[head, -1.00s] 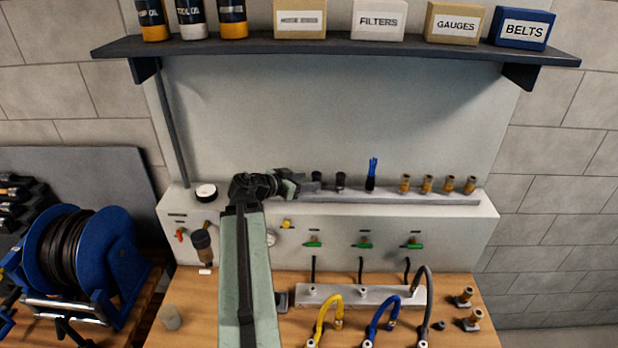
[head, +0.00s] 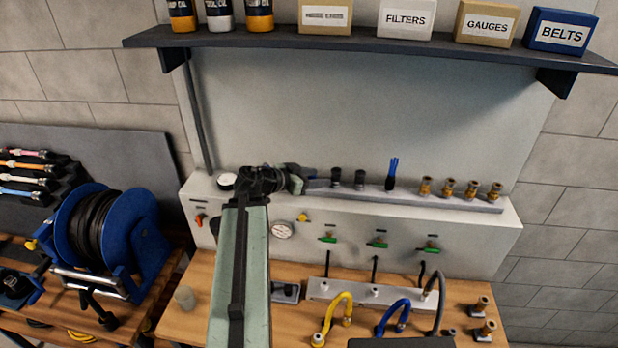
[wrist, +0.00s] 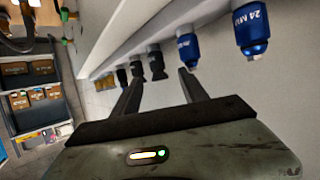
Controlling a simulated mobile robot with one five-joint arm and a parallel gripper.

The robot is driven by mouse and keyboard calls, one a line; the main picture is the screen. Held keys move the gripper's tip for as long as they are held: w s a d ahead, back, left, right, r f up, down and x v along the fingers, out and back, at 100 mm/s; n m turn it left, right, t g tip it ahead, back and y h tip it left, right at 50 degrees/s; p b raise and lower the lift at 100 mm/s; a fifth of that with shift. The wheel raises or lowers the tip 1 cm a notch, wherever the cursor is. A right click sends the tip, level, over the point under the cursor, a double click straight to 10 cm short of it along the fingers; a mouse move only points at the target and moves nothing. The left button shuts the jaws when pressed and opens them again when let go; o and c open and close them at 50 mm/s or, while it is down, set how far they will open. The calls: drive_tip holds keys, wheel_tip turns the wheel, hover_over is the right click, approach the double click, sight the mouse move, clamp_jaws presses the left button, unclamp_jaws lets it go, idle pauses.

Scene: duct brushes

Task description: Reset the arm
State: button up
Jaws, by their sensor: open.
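My gripper (head: 316,183) is at the ledge (head: 440,200) on top of the white panel housing, its jaws pointing right. In the wrist view the two fingers (wrist: 160,88) are apart with nothing held between them. Two black fittings (head: 348,178) stand on the ledge just right of the fingertips. Two blue fittings (wrist: 250,32), one marked 24 MM, show near the fingers in the wrist view; my arm hides them in the head view. A blue-bristled brush (head: 391,175) and several brass fittings (head: 448,187) stand farther right.
A shelf (head: 370,40) with boxes and bottles runs above. Below are green valves (head: 377,242), a gauge (head: 284,230), and a bench (head: 280,325) with yellow and blue hoses (head: 393,318). A blue hose reel (head: 130,235) stands left. The wall panel above the ledge is clear.

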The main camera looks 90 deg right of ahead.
drive_tip(key=shift+s, duration=0.3)
